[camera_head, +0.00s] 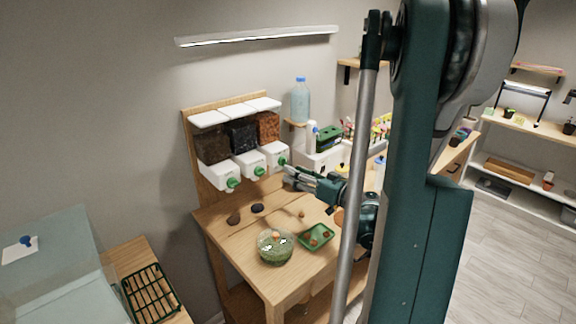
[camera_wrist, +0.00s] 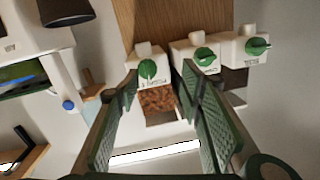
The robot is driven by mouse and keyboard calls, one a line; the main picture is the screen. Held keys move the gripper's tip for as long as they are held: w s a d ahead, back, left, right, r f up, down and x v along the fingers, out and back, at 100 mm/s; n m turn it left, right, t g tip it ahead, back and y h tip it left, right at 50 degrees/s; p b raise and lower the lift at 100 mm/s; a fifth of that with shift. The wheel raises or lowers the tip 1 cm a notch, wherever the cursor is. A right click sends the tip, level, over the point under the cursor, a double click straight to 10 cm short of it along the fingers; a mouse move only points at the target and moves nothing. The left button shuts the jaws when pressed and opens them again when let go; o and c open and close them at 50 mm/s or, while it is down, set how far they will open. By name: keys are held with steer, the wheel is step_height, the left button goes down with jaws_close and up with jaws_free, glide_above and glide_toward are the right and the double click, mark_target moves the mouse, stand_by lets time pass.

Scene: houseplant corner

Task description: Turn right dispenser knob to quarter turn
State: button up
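The right dispenser (camera_head: 274,153) is a white box under a clear bin of orange-brown chips, on a wooden backboard. Its green knob (camera_head: 282,161) faces outward. In the wrist view that knob (camera_wrist: 147,69) lies between the fingertips, nearer the left one, and its grip ridge looks roughly upright in the picture. My gripper (camera_head: 286,174) is close in front of the right dispenser; in the wrist view its two green-padded fingers (camera_wrist: 160,70) are spread wide with nothing held. Contact with the knob cannot be made out.
The middle knob (camera_head: 259,171) and left knob (camera_head: 232,183) are close beside it. A glass bowl with green filling (camera_head: 275,250), a green tray (camera_head: 317,236) and dark stones (camera_head: 257,208) are on the table below. A water bottle (camera_head: 300,101) stands on a shelf to the right.

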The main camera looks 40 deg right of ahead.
mark_target(284, 162)
steer(key=shift+s+d+t+h, duration=0.15)
steer(key=shift+s+d, duration=0.1)
steer(key=shift+d, duration=0.35)
steer(key=shift+s+d+t+h, duration=0.15)
steer(key=shift+s+d, duration=0.1)
steer(key=shift+d, duration=0.35)
steer(key=shift+w, duration=0.15)
steer(key=w+b, duration=0.1)
steer(key=w, duration=0.6)
steer(key=shift+w+a, duration=0.25)
steer(key=shift+a, duration=0.05)
steer(key=c, duration=0.9)
